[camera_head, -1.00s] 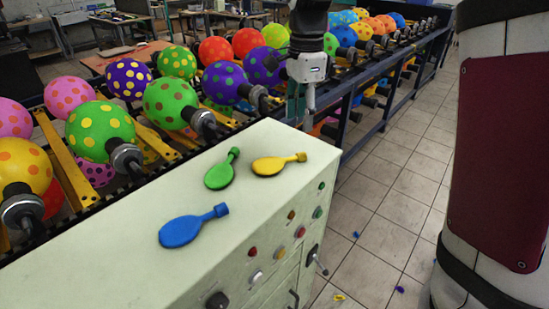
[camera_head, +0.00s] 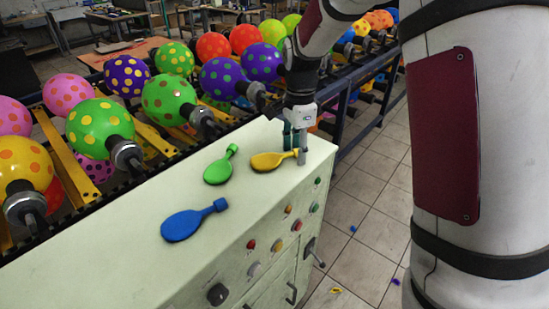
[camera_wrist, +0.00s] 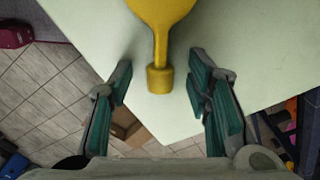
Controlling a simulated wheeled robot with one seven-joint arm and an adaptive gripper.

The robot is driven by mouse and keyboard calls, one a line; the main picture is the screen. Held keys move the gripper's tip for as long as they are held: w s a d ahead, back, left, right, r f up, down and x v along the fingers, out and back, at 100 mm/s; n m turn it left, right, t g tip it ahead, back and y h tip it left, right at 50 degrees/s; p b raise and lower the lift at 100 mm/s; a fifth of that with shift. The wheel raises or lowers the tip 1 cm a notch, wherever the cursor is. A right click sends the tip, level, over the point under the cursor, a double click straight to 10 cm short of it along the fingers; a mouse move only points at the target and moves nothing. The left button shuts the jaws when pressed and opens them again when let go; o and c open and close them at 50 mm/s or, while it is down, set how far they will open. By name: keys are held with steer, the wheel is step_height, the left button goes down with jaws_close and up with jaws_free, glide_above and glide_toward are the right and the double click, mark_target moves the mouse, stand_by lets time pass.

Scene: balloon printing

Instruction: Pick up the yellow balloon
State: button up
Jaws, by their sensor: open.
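The yellow balloon (camera_head: 270,161) lies flat on the pale cabinet top (camera_head: 120,245) near its right end, its neck pointing right. My gripper (camera_head: 297,155) is at the neck end of the balloon, pointing down. In the wrist view the yellow balloon (camera_wrist: 161,45) enters from the top, and its neck and round rim lie between the two open teal-padded fingers of my gripper (camera_wrist: 163,92). A gap shows on each side of the neck, so neither finger appears to touch it.
A green balloon (camera_head: 220,168) and a blue balloon (camera_head: 190,222) lie on the same top, left of the yellow one. Racks of inflated dotted balloons (camera_head: 168,101) stand behind. Buttons and knobs (camera_head: 252,244) line the cabinet's front face. Tiled floor (camera_head: 370,225) lies to the right.

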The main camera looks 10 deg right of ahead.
steer(key=c, duration=0.8)
steer(key=shift+r, duration=0.15)
